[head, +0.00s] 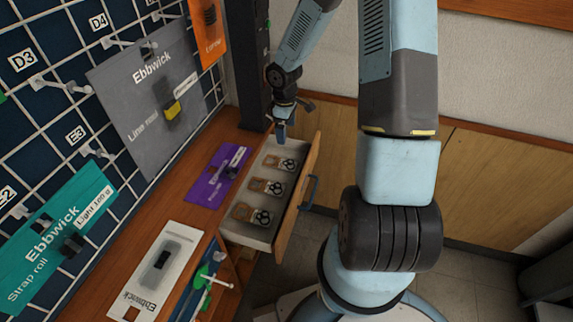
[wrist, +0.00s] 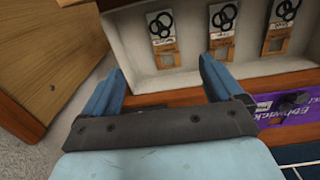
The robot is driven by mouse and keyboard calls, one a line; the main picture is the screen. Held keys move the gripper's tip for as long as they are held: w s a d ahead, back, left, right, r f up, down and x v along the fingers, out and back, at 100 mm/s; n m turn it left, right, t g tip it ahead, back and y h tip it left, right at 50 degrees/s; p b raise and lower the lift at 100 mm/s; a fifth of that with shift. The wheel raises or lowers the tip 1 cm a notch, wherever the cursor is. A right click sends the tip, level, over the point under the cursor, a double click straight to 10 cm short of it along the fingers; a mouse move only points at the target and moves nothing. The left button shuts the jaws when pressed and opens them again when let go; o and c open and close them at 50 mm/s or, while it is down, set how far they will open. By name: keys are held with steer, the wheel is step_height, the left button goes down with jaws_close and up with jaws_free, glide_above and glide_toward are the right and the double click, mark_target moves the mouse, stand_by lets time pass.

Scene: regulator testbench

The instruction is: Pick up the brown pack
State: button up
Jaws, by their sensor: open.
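Three brown packs, each with a dark ring-shaped item on a card, lie in a row in an open drawer (head: 243,233). In the head view they are the far pack (head: 272,161), the middle pack (head: 258,184) and the near pack (head: 243,212). The wrist view shows a left (wrist: 162,47), a middle (wrist: 220,50) and a right pack (wrist: 277,45). My gripper (head: 281,132) is open and empty at the drawer's far end.
A purple pack (head: 217,176) and a white pack (head: 165,262) lie on the wooden bench left of the drawer. A pegboard (head: 40,85) with hooks and hanging packs stands further left. The drawer's wooden front (head: 299,190) has a dark handle (head: 309,192).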

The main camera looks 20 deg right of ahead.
mark_target(284, 162)
steer(key=f, duration=1.5)
steer(key=shift+w+a+f, duration=0.2)
steer(key=shift+a+f, duration=0.1)
steer(key=shift+f, duration=0.05)
steer(key=shift+f, duration=0.25)
stand_by(0.3)
steer(key=shift+c, duration=0.2)
steer(key=c, duration=1.1)
